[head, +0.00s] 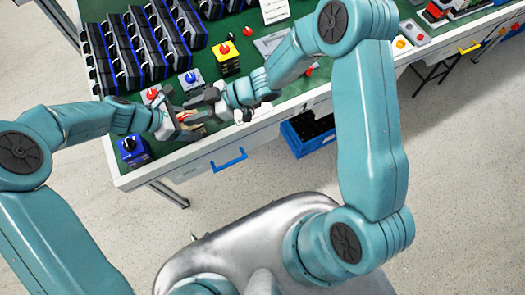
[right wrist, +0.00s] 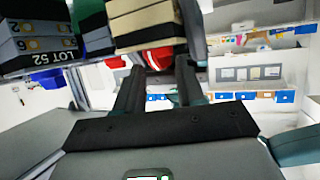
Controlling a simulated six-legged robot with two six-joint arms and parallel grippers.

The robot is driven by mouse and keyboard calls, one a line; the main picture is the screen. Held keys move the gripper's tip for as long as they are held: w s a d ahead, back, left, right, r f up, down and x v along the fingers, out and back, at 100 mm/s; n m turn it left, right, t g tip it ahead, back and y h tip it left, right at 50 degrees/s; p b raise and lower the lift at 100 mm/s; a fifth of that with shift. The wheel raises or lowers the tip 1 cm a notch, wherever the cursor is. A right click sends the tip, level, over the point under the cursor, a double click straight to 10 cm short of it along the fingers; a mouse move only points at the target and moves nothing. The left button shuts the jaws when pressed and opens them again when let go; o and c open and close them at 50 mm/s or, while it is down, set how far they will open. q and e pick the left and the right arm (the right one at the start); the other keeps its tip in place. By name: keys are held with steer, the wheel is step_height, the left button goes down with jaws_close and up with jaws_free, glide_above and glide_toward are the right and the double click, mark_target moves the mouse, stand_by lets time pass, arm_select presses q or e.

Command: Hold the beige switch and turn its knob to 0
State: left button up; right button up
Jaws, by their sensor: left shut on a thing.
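The beige switch (right wrist: 145,22) is a block with a red knob (right wrist: 160,58) in the right wrist view. In the head view the beige switch (head: 190,119) is mostly hidden between my grippers, near the table's front edge. My left gripper (head: 180,125) is shut on it. My right gripper (head: 210,99) comes in from the right. In the right wrist view my right gripper (right wrist: 162,72) is open, its two fingers on either side of the red knob. I cannot tell whether they touch it. The knob's pointer and the number marks cannot be read.
The green table (head: 255,62) also carries a blue switch (head: 129,147) at the front left corner and a yellow-and-black switch (head: 228,61) behind. Black modules (head: 140,50) stand in rows at the back left. A blue bin (head: 308,135) is below the front edge.

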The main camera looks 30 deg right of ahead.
steer(key=shift+s+m+t, duration=0.15)
steer(key=shift+m+t, duration=0.15)
steer(key=shift+m, duration=0.1)
steer(key=v, duration=1.1)
steer(key=s+a+f+m+g+h, duration=0.2)
steer(key=s+a+f+m, duration=0.4)
steer(key=s+a+f, duration=0.35)
steer(key=s+d+f+m+g+h, duration=0.2)
steer(key=s+d+f+m+h, duration=0.4)
steer(key=d+f+m, duration=0.3)
step_height(320, 180, down, 2)
steer(key=shift+s+d+f+h, duration=0.2)
steer(key=shift+s+h, duration=0.2)
steer(key=shift+s, duration=0.15)
steer(key=shift+o, duration=0.4)
